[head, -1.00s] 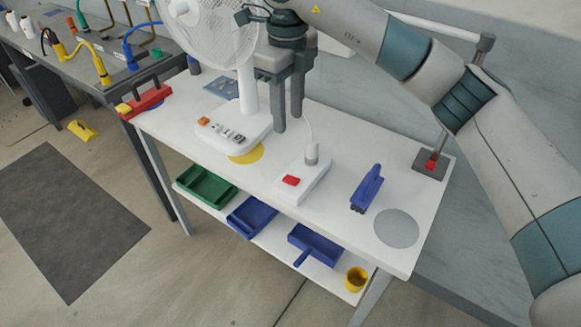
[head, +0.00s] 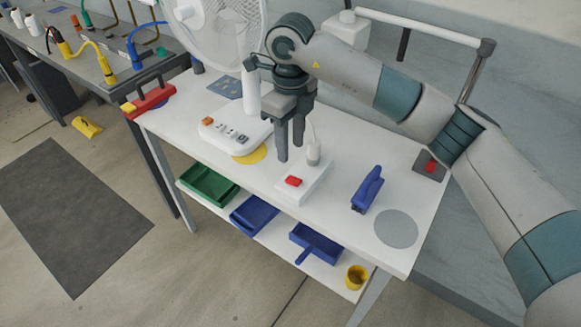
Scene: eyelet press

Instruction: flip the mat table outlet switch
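A white outlet box (head: 312,188) with a red rocker switch (head: 293,181) sits on the white table (head: 345,232). A pale plug with a cord (head: 313,154) stands in its far end. My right gripper (head: 290,153) points down, just above and behind the outlet box in this view. A narrow gap shows between its two fingers, with nothing held. The fingertips appear apart from the switch; their exact height is hard to tell. My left gripper is not in view.
A white fan (head: 240,135) stands left of the gripper. A blue tool (head: 367,189) and a grey disc (head: 396,228) lie to the right. A red tool (head: 150,101) is at the far left. Coloured bins (head: 208,187) sit on the shelf below.

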